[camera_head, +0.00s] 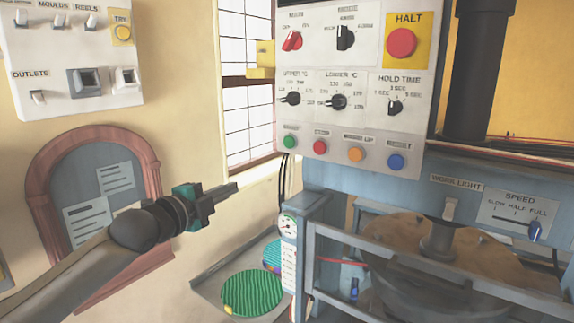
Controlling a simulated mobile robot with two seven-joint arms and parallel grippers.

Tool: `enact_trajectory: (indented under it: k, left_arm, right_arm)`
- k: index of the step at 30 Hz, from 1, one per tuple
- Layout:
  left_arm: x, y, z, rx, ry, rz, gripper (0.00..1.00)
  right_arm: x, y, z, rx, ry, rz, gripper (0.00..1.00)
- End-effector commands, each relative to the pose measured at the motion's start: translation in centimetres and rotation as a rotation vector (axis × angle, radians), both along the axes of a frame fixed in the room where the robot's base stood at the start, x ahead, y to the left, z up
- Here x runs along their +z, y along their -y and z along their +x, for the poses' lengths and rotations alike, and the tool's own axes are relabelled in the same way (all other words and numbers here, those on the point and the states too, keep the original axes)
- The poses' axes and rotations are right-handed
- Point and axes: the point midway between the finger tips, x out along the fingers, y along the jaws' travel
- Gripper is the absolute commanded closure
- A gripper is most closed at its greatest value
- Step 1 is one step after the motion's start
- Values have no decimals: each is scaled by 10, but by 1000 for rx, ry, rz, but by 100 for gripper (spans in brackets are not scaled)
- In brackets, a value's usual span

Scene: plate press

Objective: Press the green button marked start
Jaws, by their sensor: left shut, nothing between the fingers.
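The green button (289,142) is at the left end of a row of round buttons low on the white control panel (317,124). Its label is too small to read for sure. My left gripper (233,188) is shut and empty. It shows left of and lower than the green button, apart from it, with its fingers pointing right. My right gripper is not in view.
Beside the green button are a red button (320,146), an orange one (356,154) and a blue one (396,161). Knobs and a big red HALT button (401,43) sit above. The blue press frame (300,215) stands below. Green ribbed plate (252,293) lies lower left.

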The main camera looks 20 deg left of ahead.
Motion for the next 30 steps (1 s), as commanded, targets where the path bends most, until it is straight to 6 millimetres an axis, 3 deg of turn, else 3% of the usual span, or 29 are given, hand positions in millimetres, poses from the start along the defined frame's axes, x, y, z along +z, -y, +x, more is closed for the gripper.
enact_trajectory:
  k: [3,9,23,30]
  left_arm:
    - [33,18,-14,-61,76,93,100]
    - [57,32,-27,-104,128,163,100]
    - [59,34,-24,-106,131,165,100]
    - [61,43,0,-107,133,161,100]
  right_arm:
    - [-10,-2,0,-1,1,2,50]
    - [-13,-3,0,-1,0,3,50]
    - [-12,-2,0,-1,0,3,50]
    - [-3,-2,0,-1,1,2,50]
